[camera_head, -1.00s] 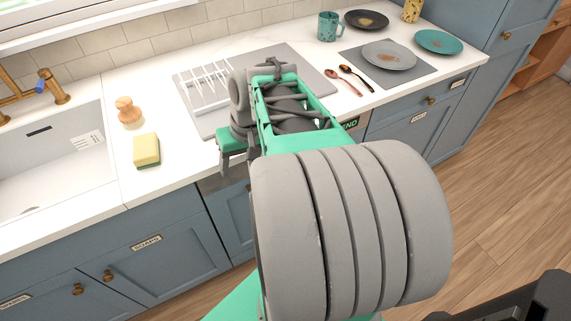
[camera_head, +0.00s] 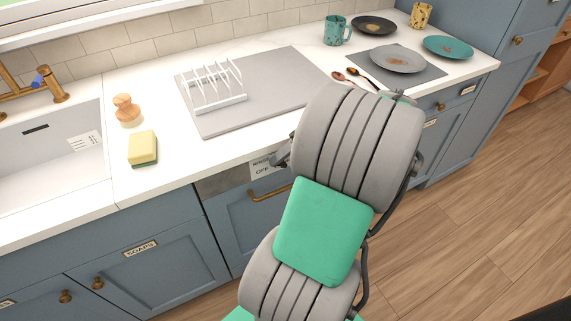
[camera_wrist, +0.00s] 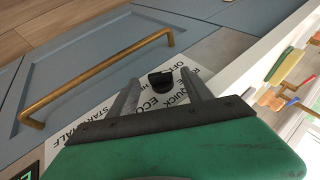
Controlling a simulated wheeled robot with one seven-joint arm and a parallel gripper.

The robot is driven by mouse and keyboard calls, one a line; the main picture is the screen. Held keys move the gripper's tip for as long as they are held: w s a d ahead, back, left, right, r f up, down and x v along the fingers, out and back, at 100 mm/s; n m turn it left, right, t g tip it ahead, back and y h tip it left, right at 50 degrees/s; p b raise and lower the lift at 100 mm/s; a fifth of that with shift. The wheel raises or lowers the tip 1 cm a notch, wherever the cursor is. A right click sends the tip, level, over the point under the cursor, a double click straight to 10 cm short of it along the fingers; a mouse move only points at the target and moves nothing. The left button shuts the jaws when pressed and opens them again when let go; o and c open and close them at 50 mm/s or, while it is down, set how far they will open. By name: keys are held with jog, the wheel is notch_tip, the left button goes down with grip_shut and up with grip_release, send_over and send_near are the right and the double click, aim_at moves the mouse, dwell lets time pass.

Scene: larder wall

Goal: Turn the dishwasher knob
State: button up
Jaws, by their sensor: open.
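The dishwasher knob (camera_wrist: 161,81) is small and black, on a white label panel (camera_wrist: 105,122) printed with words such as OFF, QUICK and ECO. In the wrist view my gripper (camera_wrist: 159,76) is open, with one dark finger on each side of the knob. I cannot tell whether either finger touches it. In the head view the dishwasher front (camera_head: 245,222) shows below the counter, with part of its label (camera_head: 262,168). My arm hides the knob and most of my gripper there.
A brass handle (camera_wrist: 95,78) crosses the blue dishwasher door close to the panel. The counter above holds a drying rack (camera_head: 216,88), a sponge (camera_head: 143,147), a brush (camera_head: 127,108) and several dishes at the right. Wooden floor is clear at the right.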

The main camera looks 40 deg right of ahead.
jog(key=shift+x, duration=0.8)
jog(key=shift+c, duration=0.4)
grip_shut()
